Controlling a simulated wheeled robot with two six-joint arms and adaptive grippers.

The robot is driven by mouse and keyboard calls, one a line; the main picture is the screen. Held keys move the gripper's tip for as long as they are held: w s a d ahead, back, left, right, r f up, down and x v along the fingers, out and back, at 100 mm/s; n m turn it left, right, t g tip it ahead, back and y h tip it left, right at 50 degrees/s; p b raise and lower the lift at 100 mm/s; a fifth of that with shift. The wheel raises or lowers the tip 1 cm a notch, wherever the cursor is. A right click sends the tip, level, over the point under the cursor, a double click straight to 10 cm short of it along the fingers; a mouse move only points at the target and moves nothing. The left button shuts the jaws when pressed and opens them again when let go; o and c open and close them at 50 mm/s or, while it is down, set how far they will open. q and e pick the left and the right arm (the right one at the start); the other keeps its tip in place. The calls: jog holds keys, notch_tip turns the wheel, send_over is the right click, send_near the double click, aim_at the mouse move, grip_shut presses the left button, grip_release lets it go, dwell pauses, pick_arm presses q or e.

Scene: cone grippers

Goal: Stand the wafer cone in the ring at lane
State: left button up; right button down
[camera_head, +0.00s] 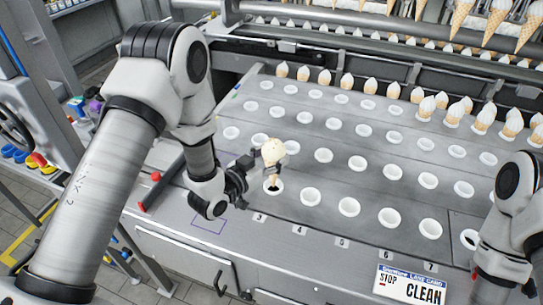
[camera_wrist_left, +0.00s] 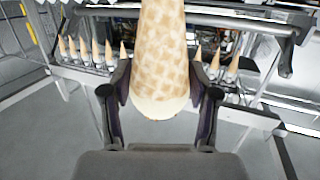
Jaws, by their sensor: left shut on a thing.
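The wafer cone (camera_head: 272,150) is in my left gripper (camera_head: 254,172), wide pale end up and narrow end down. Its lower end is over a white ring (camera_head: 273,187) in the front row, near the lane label 3. I cannot tell whether the tip is inside the ring. In the left wrist view the cone (camera_wrist_left: 163,55) shows its waffle pattern and rounded pale end between the two fingers of my left gripper (camera_wrist_left: 160,95), which is shut on it. My right arm shows at the right edge, but its gripper is out of view.
The grey deck (camera_head: 330,225) has rows of empty white rings. Filled cones (camera_head: 420,98) stand along the back, and more hang above. A lane card (camera_head: 410,285) reading STOP and CLEAN is at the front edge. A red-ended bar (camera_head: 155,177) lies left of the rings.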

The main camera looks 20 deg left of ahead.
pick_arm(q)
jog(key=shift+f+b, duration=1.65)
jog(key=shift+f, duration=0.4)
jog(key=shift+r+p, duration=1.35)
jog(key=shift+r, duration=0.75)
jog(key=shift+b, duration=0.3)
jog(key=shift+f, duration=0.1)
jog(key=shift+f+b, duration=1.75)
jog(key=shift+f, duration=0.25)
jog(key=shift+r+p, duration=1.35)
jog(key=shift+r, duration=0.8)
